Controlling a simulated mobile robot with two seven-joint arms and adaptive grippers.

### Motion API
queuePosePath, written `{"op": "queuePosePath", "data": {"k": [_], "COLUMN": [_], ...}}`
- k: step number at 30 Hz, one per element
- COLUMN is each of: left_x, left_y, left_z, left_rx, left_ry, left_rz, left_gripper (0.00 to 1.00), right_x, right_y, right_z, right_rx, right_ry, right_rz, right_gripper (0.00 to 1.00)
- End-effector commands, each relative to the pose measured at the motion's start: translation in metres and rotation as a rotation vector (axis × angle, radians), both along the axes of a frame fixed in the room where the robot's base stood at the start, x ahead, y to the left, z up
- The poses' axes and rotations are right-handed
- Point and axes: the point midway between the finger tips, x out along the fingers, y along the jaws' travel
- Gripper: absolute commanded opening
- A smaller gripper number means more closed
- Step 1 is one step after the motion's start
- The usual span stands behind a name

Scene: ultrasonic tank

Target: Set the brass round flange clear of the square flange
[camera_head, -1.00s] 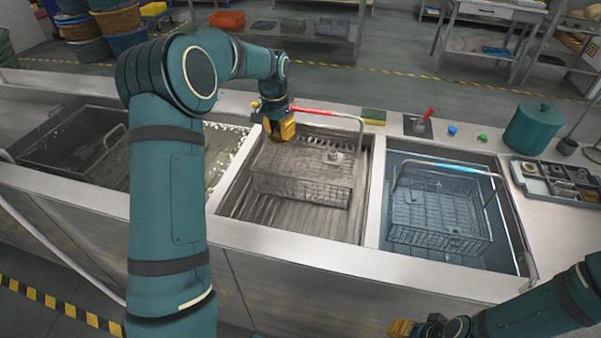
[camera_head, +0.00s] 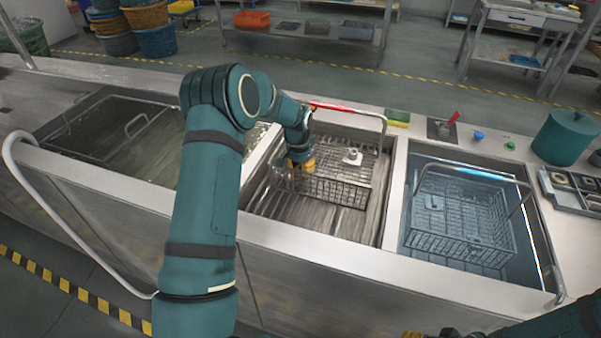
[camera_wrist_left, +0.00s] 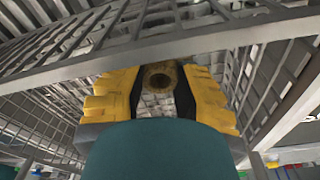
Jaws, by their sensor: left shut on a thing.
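My left gripper (camera_head: 300,166) is down at the left side of the wire basket (camera_head: 338,190) in the middle tank. In the left wrist view its yellow fingers (camera_wrist_left: 160,85) are shut on the brass round flange (camera_wrist_left: 160,75), whose ring with a dark centre shows between them. The brass flange cannot be made out in the head view. A pale grey flange (camera_head: 352,156), apparently the square one, sits in the basket to the right of the gripper, apart from it. Of my right gripper (camera_head: 412,335) only a yellow bit shows at the bottom edge.
The basket's red-gripped handle (camera_head: 345,108) stands at the back. Wire mesh surrounds the fingers closely in the wrist view. A blue-lit tank (camera_head: 470,215) with another basket is to the right. A parts tray (camera_head: 575,200) and teal canister (camera_head: 566,135) stand far right.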

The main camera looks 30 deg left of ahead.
Motion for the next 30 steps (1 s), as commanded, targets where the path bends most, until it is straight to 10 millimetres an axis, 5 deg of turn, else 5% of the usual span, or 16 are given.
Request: {"op": "queuePosePath", "data": {"k": [3, 14, 15, 16, 30], "left_x": [0.000, 0.000, 0.000, 0.000, 0.000], "left_y": [0.000, 0.000, 0.000, 0.000, 0.001], "left_z": [-0.014, -0.017, -0.017, -0.017, -0.004], "left_rx": [0.000, 0.001, 0.000, 0.000, 0.001], "left_ry": [0.000, -0.002, 0.000, 0.000, -0.002], "left_rz": [0.001, 0.001, 0.001, 0.001, 0.001], "left_gripper": [0.00, 0.00, 0.43, 0.53, 0.53], "right_x": [0.001, 0.001, 0.001, 0.001, 0.000], "right_y": [0.000, 0.000, 0.000, 0.000, 0.000], "right_z": [-0.003, -0.005, -0.004, -0.004, 0.000], "right_rx": [0.000, 0.000, 0.000, 0.000, 0.000], "right_ry": [-0.002, -0.002, -0.002, -0.002, -0.001], "right_rz": [-0.001, -0.001, -0.001, -0.001, 0.000], "right_gripper": [0.47, 0.47, 0.47, 0.47, 0.47]}}
